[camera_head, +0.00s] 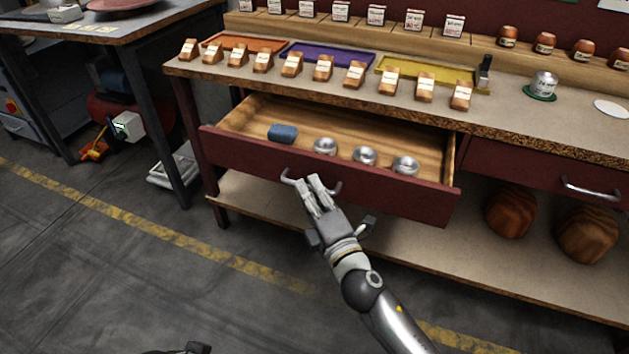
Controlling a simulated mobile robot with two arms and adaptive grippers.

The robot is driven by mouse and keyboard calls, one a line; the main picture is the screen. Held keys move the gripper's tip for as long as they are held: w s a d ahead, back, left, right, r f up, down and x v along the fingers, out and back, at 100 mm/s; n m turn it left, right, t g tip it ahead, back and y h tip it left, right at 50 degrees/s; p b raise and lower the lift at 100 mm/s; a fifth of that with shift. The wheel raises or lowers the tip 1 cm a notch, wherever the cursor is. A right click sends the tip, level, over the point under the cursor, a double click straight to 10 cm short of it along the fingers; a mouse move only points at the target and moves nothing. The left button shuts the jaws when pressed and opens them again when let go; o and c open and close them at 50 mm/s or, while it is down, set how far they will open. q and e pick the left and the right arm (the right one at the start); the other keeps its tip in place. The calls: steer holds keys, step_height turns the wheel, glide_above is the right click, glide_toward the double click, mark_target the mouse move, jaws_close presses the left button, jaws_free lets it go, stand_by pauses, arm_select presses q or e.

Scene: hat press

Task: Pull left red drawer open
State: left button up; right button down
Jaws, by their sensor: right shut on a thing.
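The left red drawer (395,198) is pulled out from under the workbench, and its wooden inside shows. Its metal handle (289,177) is on the front face, partly hidden by my gripper. My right gripper (316,186) is shut on the handle, with its arm coming in from the lower right. In the drawer lie a blue block (283,133) and three silver round tins (364,156). Only a small dark part of what may be my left gripper (197,348) shows at the bottom edge, and its fingers cannot be made out.
The benchtop (520,120) holds several wooden blocks with labels, coloured trays and a tin on a green disc. A closed right drawer (540,165) is beside the open one. Wooden hat forms (511,211) stand on the lower shelf. The floor in front is clear.

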stand_by(0.3)
steer(key=c, duration=1.8)
jaws_free()
steer(key=shift+s, duration=0.1)
steer(key=v, duration=1.2)
steer(key=shift+r, duration=0.1)
